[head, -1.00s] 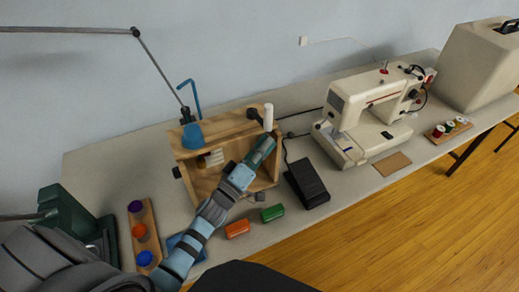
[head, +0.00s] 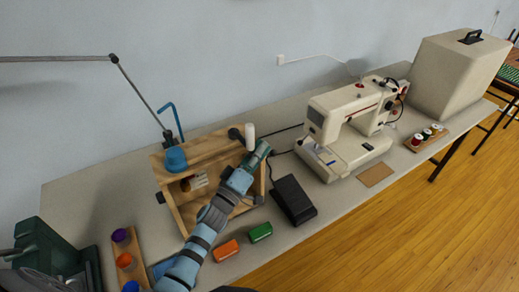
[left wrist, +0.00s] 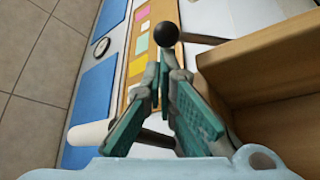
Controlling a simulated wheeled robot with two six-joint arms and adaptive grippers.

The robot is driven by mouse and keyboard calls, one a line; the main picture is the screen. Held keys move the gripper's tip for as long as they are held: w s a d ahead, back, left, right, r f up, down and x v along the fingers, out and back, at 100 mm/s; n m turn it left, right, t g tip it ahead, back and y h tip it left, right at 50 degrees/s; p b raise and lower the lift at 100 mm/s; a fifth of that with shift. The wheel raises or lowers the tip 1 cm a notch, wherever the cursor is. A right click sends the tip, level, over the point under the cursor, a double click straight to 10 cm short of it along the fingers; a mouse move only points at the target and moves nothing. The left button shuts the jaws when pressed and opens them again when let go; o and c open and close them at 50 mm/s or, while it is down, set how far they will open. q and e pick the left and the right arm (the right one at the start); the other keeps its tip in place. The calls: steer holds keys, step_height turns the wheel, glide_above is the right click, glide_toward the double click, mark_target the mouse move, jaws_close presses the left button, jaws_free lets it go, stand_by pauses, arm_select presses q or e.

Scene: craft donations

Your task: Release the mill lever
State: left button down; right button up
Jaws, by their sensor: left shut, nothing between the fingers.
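The mill looks like the open-fronted wooden box (head: 172,205) with a blue bowl (head: 176,160) on top. A dark round knob (head: 235,134) and an upright white handle (head: 250,132) show at its right end. In the left wrist view a black ball knob (left wrist: 166,34) sits on a rod by the wood, and a white handle (left wrist: 92,132) is on another rod, partly behind the fingers. Which is the lever I cannot tell. My left gripper (head: 264,148) is shut and empty beside the white handle. Its fingertips (left wrist: 163,68) are just short of the knob in the picture.
A black pedal (head: 293,199) and a sewing machine (head: 345,130) stand right of the box. Orange (head: 226,250) and green (head: 261,232) blocks lie before it. A rack of coloured pots (head: 128,262) is at left. A spool board (head: 428,137) is farther right.

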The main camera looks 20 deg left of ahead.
arm_select(q)
steer(key=shift+s+d+f+m+b, duration=0.2)
steer(key=shift+f+m+b, duration=0.1)
steer(key=shift+m, duration=0.2)
steer(key=s+d+f+m+g+h+b, duration=0.1)
steer(key=d+f+m+g+h+b, duration=0.1)
steer(key=f+m+h+b, duration=0.5)
steer(key=s+d+f+m+g+h+b, duration=0.15)
steer(key=m+h+b, duration=0.5)
steer(key=m, duration=0.65)
step_height(320, 180, up, 10)
steer(key=y+b, duration=0.1)
steer(key=shift+a+g, duration=0.25)
steer(key=shift+g, duration=0.2)
steer(key=shift+w+f, duration=0.1)
